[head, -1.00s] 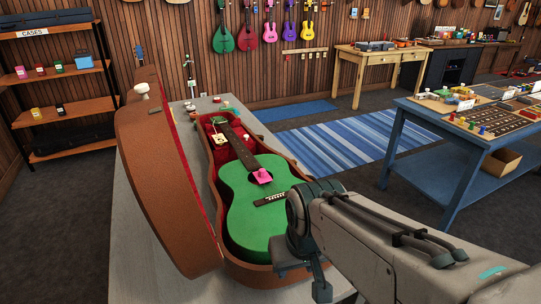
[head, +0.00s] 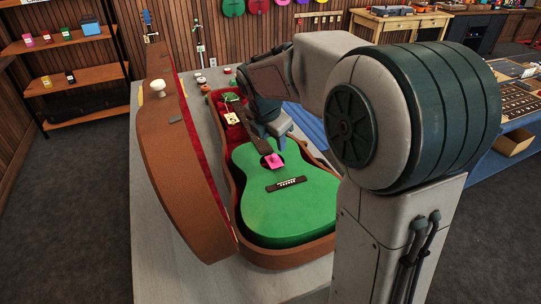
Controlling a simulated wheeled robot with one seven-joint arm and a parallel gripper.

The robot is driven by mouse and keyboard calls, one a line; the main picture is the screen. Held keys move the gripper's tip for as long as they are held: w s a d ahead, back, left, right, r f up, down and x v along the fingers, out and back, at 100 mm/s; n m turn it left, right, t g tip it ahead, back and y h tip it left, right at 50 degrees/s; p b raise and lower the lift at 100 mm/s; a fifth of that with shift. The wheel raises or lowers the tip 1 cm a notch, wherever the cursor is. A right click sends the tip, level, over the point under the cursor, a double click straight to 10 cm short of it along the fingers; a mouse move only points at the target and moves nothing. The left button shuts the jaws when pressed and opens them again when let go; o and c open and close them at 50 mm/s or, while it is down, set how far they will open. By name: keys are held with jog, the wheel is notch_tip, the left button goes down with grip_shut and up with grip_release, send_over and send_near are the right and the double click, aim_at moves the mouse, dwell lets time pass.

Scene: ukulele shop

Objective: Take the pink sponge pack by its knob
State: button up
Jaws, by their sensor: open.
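The pink sponge pack (head: 272,161) lies at the sound hole of a green ukulele-shaped guitar (head: 290,207). Its knob is too small to make out clearly. The guitar rests in an open brown case (head: 290,256) with red lining, on a grey table. My gripper (head: 281,138) is just above and behind the pack, over the guitar's neck end. It appears apart from the pack. The fingers are small and partly hidden by my arm, and nothing shows between them.
A cream tag-like item (head: 232,119) and a green item (head: 232,97) lie near the headstock. Small round items (head: 202,80) sit at the table's back.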

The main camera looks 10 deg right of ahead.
jog(key=w+n, duration=0.3)
jog(key=n+p, duration=0.1)
jog(key=p, duration=0.1)
send_over(274, 155)
jog(key=s+a, duration=0.1)
jog(key=a, duration=0.1)
jog(key=f, duration=0.7)
jog(key=shift+s+d+f, duration=0.2)
jog(key=shift+d+f, duration=0.05)
jog(key=shift+s+p+x, duration=0.15)
jog(key=shift+p+x, duration=0.1)
jog(key=shift+x, duration=1.05)
jog(key=shift+s+p+x, duration=0.1)
jog(key=shift+p+x, duration=0.15)
jog(key=shift+x, duration=1.05)
jog(key=shift+d, duration=0.15)
grip_shut()
